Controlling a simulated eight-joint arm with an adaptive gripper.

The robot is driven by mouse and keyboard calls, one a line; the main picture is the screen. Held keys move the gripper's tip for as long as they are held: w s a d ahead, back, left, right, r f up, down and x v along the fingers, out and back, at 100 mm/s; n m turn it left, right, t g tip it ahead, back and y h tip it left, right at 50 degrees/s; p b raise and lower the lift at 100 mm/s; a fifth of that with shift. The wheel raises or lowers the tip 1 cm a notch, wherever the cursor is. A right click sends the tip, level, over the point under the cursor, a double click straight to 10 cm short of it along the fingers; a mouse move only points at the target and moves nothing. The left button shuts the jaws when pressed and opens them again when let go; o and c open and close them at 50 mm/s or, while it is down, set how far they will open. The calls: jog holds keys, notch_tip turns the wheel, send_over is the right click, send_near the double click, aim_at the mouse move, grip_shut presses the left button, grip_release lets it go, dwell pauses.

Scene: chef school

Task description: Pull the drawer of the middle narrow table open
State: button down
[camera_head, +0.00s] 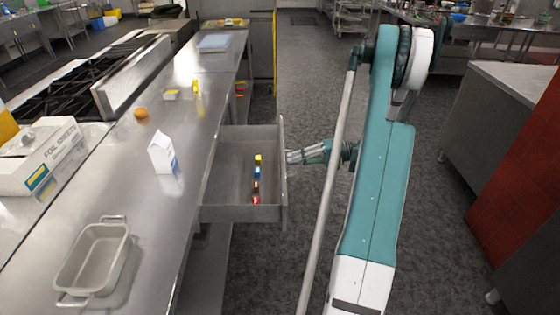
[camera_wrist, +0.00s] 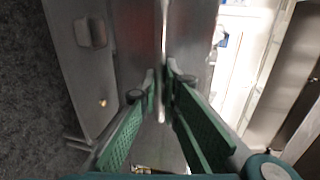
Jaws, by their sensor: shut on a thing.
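The drawer (camera_head: 238,165) of the narrow metal table (camera_head: 205,85) stands pulled out to the right, well clear of the table's side. Several small coloured items lie inside it in a row along the front panel. My gripper (camera_head: 290,156) is at the outside of the drawer's front panel. In the wrist view its green-padded fingers (camera_wrist: 162,85) are closed on a thin part of the drawer front. I cannot tell whether this is a handle or the panel itself, as the fingers cover it.
A stove (camera_head: 85,75) is to the left. A counter with a red side (camera_head: 520,165) is at right. Grey floor lies between.

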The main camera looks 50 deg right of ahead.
jog(key=shift+v, duration=0.9)
jog(key=shift+d+f, duration=0.1)
jog(key=shift+f, duration=0.1)
jog(key=c, duration=2.5)
grip_release()
jog(key=shift+v, duration=3.7)
jog(key=shift+w+r, duration=0.1)
